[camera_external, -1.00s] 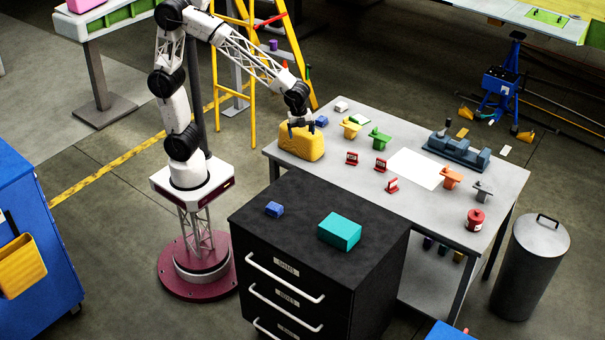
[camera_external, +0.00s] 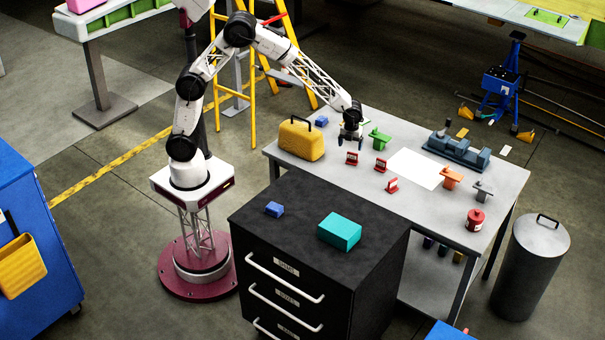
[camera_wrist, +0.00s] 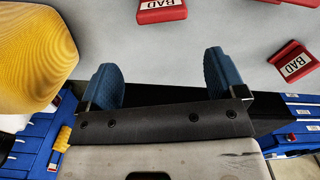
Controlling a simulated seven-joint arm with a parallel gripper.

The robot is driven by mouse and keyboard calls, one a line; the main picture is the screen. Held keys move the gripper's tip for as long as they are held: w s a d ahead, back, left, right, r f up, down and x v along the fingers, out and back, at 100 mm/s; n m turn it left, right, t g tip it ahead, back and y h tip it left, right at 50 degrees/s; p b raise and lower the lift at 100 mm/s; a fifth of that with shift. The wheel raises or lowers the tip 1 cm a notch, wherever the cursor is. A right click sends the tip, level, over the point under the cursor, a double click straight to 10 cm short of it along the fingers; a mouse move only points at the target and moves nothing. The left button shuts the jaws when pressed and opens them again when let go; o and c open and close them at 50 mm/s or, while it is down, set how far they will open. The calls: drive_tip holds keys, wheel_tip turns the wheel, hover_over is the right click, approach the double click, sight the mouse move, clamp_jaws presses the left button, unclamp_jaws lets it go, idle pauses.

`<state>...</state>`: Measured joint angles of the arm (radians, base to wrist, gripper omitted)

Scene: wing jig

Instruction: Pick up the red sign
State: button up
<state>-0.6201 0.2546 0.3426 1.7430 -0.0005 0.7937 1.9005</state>
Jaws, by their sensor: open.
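Three small red signs stand on the grey table: the left one (camera_external: 352,158), the middle one (camera_external: 380,165) and the front right one (camera_external: 392,185). My gripper (camera_external: 349,142) is open and empty, above and just behind the left sign in the external view. In the wrist view, the blue fingertips (camera_wrist: 161,78) are wide apart over bare table. One red sign marked BAD (camera_wrist: 160,13) lies just beyond them, near the top edge. A second BAD sign (camera_wrist: 292,65) is at the right, and a third is cut off at the top.
A yellow case (camera_external: 301,139) with a handle stands left of my gripper; it also fills the wrist view's left side (camera_wrist: 35,50). A green part (camera_external: 379,139) and a white sheet (camera_external: 416,169) are to the right. A black drawer cabinet (camera_external: 300,235) stands in front.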

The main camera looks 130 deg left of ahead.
sight(352, 161)
drive_tip(key=a+f, duration=0.2)
drive_tip(key=shift+a+m, duration=0.3)
drive_tip(key=shift+a, duration=0.05)
drive_tip(key=shift+f, duration=0.1)
drive_tip(key=shift+f, duration=1.3)
drive_tip(key=shift+f, duration=2.6)
